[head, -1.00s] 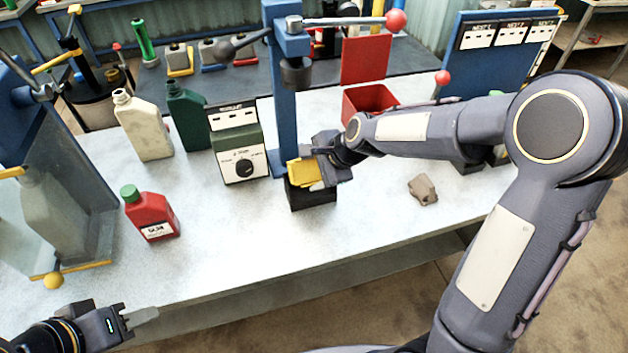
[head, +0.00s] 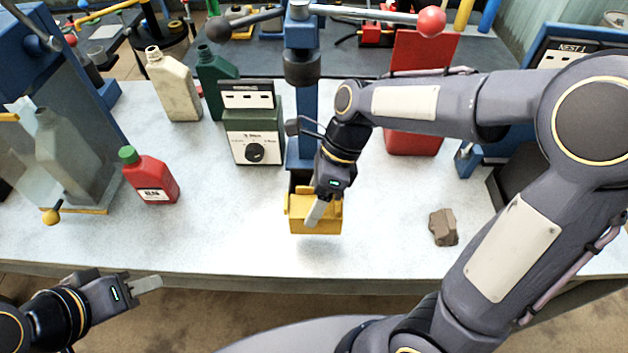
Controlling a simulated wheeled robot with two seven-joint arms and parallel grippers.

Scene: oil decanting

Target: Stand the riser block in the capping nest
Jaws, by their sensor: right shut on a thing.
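The yellow riser block (head: 298,226) is held by my right gripper (head: 318,210), which is shut on it, in front of the blue lever press (head: 301,105). Whether the block touches the bench is hard to tell. The black capping nest (head: 298,178) is at the foot of the press, mostly hidden behind the block and my right gripper.
A red bottle with a green cap (head: 151,178) stands left. A cream bottle (head: 174,85), a dark green bottle (head: 214,78) and a green dial box (head: 252,125) stand behind. A brown lump (head: 443,227) lies right. The bench front (head: 220,225) is clear.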

